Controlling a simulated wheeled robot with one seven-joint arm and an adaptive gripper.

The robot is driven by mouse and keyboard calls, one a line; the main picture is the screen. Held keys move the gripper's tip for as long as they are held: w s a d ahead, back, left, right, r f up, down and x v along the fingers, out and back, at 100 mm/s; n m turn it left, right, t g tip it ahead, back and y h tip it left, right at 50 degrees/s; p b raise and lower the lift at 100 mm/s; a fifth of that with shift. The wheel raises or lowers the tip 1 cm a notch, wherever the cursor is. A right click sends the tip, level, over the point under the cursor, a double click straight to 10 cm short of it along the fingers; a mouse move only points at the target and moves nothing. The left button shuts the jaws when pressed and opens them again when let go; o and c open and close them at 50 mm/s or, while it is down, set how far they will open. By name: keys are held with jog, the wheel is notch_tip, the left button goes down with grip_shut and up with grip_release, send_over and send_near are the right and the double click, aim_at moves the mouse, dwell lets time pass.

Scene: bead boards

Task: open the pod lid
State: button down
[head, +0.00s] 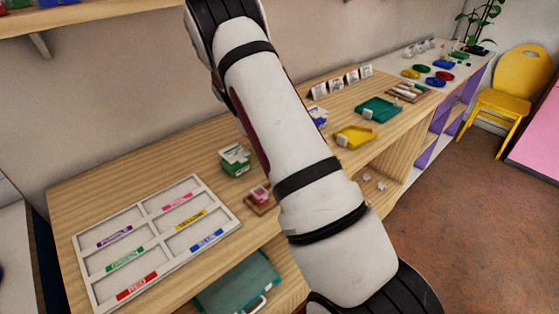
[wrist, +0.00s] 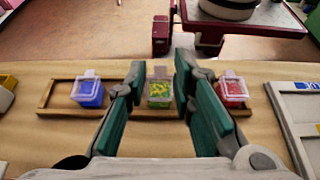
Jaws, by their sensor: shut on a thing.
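Three small clear-lidded pods stand in a row in a shallow wooden tray (wrist: 57,92) in the wrist view. The left pod (wrist: 88,93) has blue contents, the middle pod (wrist: 159,93) green and yellow, the right pod (wrist: 232,90) red. Each has a pale tab on its far side. The middle lid looks closed. My gripper (wrist: 165,68) has its teal fingers on either side of the middle pod and is shut on it; I cannot tell on which part. In the head view the red pod (head: 259,194) shows beside my arm, which hides my gripper and the other pods.
A white sorting board (head: 158,235) with colour-named labels lies left of the pods. A green box (head: 235,160) stands behind them. A yellow tray (head: 355,136) and a teal tray (head: 378,109) lie further right. A teal case (head: 238,284) sits below the tabletop.

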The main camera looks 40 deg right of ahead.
jog(key=shift+w+f, duration=0.1)
jog(key=shift+f, duration=0.1)
jog(key=c, duration=1.3)
grip_release()
jog(key=shift+r, duration=0.15)
